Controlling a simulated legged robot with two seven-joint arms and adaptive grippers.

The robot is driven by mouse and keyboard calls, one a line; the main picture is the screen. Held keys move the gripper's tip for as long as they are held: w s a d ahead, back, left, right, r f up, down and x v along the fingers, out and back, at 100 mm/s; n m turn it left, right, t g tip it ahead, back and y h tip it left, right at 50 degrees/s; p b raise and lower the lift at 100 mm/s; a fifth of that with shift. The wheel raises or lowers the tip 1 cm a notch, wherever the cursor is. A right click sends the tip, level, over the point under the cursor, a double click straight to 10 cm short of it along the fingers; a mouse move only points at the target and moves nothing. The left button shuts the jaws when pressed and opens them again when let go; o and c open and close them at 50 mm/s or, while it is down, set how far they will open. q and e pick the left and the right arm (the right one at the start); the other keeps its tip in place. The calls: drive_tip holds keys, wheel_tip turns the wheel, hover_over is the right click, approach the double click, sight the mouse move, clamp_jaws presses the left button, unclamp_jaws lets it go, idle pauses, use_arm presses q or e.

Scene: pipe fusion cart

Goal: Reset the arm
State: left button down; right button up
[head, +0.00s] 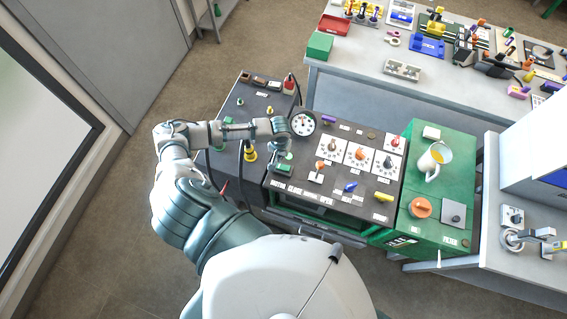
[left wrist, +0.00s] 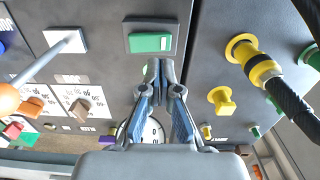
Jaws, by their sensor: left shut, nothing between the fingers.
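My left arm comes in from the left, bends, and reaches across the dark control panel (head: 340,190). My left gripper (head: 279,160) hangs over the panel's left part, near the green switch (head: 284,170). In the left wrist view the gripper (left wrist: 160,66) is shut, its fingertips together with nothing between them. The tips lie just below the green switch (left wrist: 151,42) in the picture; I cannot tell whether they touch the panel. The round white gauge (head: 303,123) stands beside the wrist; in the left wrist view the gauge (left wrist: 152,131) is partly hidden behind the fingers. My right gripper is not in view.
The panel carries white dials with an orange knob (head: 320,165), a blue handle (head: 350,187) and a yellow handle (head: 383,197). A yellow cable connector (head: 250,154) is left of the gripper. A cluttered table (head: 350,60) stands behind.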

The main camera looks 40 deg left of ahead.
use_arm(q)
drive_tip(key=shift+a+r, duration=0.1)
drive_tip(key=shift+r, duration=0.45)
drive_tip(key=shift+a, duration=0.1)
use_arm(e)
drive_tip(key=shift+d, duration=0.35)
use_arm(q)
drive_tip(key=shift+a, duration=0.1)
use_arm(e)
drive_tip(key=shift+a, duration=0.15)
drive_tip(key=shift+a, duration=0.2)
